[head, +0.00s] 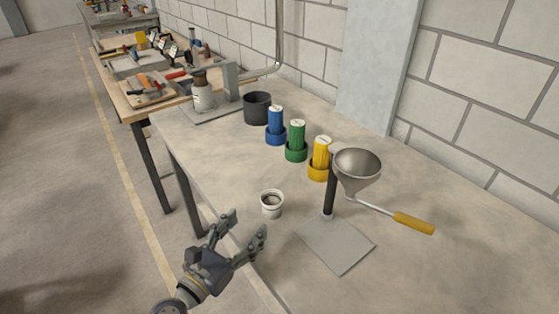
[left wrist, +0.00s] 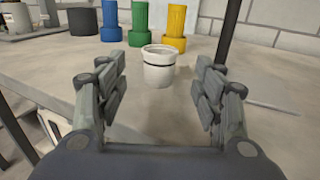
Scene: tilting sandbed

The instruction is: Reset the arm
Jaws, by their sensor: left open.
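My left gripper (head: 246,229) is open and empty at the table's front edge, short of a small white cup (head: 271,204). In the left wrist view the open fingers (left wrist: 160,100) stand either side of the view, with the white cup (left wrist: 158,67) beyond them, upright and apart from them. In the head view the cup stands on the table (head: 450,265). My right gripper is not in view.
A funnel (head: 358,164) on a stand with a grey base plate (head: 337,245) and a yellow-handled tool (head: 413,223) are to the right. Blue (head: 275,122), green (head: 297,138) and yellow (head: 320,155) cylinders stand behind the cup. A dark pot (head: 257,107) is further back.

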